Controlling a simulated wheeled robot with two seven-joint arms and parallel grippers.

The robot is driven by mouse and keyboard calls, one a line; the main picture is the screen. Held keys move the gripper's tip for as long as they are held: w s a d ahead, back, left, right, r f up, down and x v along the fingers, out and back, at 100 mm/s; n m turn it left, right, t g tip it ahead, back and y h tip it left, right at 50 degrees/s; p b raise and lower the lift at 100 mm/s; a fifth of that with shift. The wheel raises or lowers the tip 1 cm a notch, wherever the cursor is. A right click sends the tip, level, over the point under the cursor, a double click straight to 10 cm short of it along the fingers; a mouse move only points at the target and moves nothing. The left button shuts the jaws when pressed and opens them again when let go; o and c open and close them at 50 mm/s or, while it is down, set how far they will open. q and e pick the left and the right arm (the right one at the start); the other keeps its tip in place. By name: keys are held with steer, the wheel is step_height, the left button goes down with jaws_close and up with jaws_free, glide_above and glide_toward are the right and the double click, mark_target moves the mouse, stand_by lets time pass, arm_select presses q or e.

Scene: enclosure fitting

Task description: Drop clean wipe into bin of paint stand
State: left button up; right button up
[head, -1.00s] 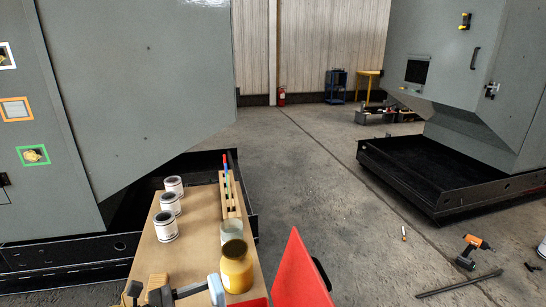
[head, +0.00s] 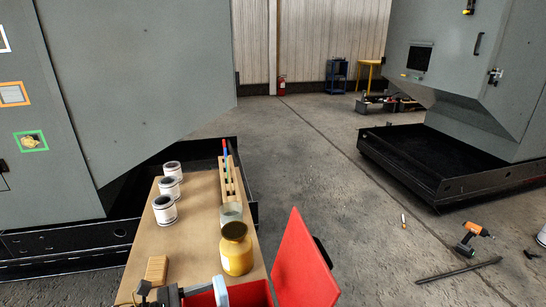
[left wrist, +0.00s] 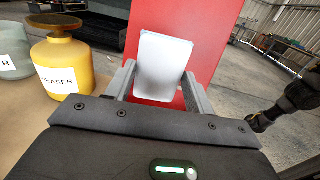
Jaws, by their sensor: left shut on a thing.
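My left gripper (left wrist: 156,85) is shut on a small white wipe (left wrist: 163,66), which stands up between the two fingers. In the head view the wipe (head: 220,291) shows at the bottom edge, in front of the red bin (head: 252,294). The bin is at the near end of the paint stand (head: 197,243), and its inside is mostly cut off by the frame. The red lid panel (head: 303,262) stands raised to the right of the bin. It fills the background behind the wipe in the left wrist view.
On the stand are a yellow jar (head: 236,252), a greyish jar (head: 231,214), a wooden brush rack (head: 230,180), a tan block (head: 157,270) and several paint cans (head: 164,208). A drill (head: 472,244) and a dark bar (head: 458,270) lie on the floor at right.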

arm_select(q)
steer(key=shift+f, duration=0.1)
arm_select(e)
steer(key=shift+d, duration=0.15)
arm_select(q)
steer(key=o, duration=1)
arm_select(e)
steer(key=shift+s, duration=0.15)
arm_select(q)
steer(key=shift+o, duration=0.2)
steer(key=s+d+r+p, duration=0.4)
steer(key=s+r+p, duration=0.1)
steer(key=s+r, duration=0.8)
steer(key=shift+s+d, duration=0.15)
arm_select(e)
steer(key=shift+s+a+r, duration=0.1)
steer(key=shift+a+r, duration=0.2)
steer(key=shift+r, duration=0.45)
steer(key=shift+s+a+r, duration=0.1)
steer(key=shift+a+r, duration=0.25)
steer(key=shift+r, duration=0.45)
steer(key=shift+s+a+r, duration=0.1)
steer(key=shift+a+r, duration=0.2)
steer(key=shift+r, duration=0.45)
